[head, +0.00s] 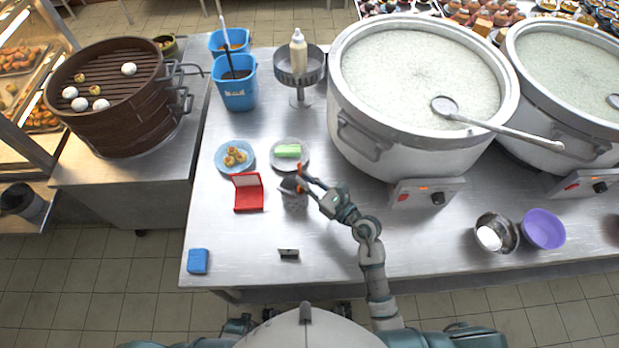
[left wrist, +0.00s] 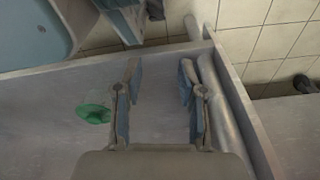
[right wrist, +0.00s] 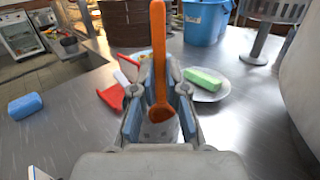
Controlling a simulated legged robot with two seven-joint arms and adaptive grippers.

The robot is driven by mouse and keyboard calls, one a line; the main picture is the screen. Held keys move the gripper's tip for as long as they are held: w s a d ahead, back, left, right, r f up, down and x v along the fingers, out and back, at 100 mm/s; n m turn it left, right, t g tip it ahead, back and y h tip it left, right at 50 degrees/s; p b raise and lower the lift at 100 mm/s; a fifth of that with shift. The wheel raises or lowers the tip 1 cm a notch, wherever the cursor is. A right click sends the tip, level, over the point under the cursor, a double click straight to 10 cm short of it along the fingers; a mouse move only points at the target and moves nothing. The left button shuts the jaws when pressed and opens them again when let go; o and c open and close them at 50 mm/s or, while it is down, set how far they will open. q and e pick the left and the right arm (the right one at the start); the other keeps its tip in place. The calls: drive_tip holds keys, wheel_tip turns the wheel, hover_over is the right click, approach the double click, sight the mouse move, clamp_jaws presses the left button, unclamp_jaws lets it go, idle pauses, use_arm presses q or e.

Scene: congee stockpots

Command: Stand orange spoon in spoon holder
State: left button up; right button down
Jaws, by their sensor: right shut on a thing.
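The orange spoon (right wrist: 159,60) stands nearly upright between the fingers of my right gripper (right wrist: 160,112), which is shut on it. Its handle points up and its bowl end is low between the fingers. Its orange tip (head: 301,171) shows small in the head view. The grey spoon holder (head: 294,201) stands on the table under my right gripper (head: 300,182). A pale part of it (right wrist: 160,132) shows behind the spoon's bowl in the right wrist view; I cannot tell whether the bowl is inside it. My left gripper (left wrist: 158,100) is open and empty.
A red open box (head: 248,193), a blue plate (head: 234,157) and a plate with a green block (head: 289,151) lie close by. A large stockpot (head: 375,140) stands to the right. A blue block (head: 198,261) and a small dark item (head: 289,253) lie nearer the front edge.

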sight(299, 192)
drive_tip(key=shift+d+f+b, duration=0.1)
drive_tip(key=shift+f+b, duration=0.65)
drive_tip(key=shift+f, duration=0.45)
drive_tip(key=shift+a, duration=1.05)
drive_tip(key=c, duration=1.5)
unclamp_jaws()
drive_tip(key=shift+a, duration=0.1)
drive_tip(key=shift+c, duration=0.2)
drive_tip(key=o, duration=0.4)
drive_tip(key=shift+s+d, duration=0.1)
drive_tip(key=shift+d, duration=0.95)
use_arm(q)
drive_tip(key=shift+w+r, duration=1.35)
drive_tip(key=shift+r, duration=0.3)
use_arm(e)
drive_tip(key=shift+v, duration=6)
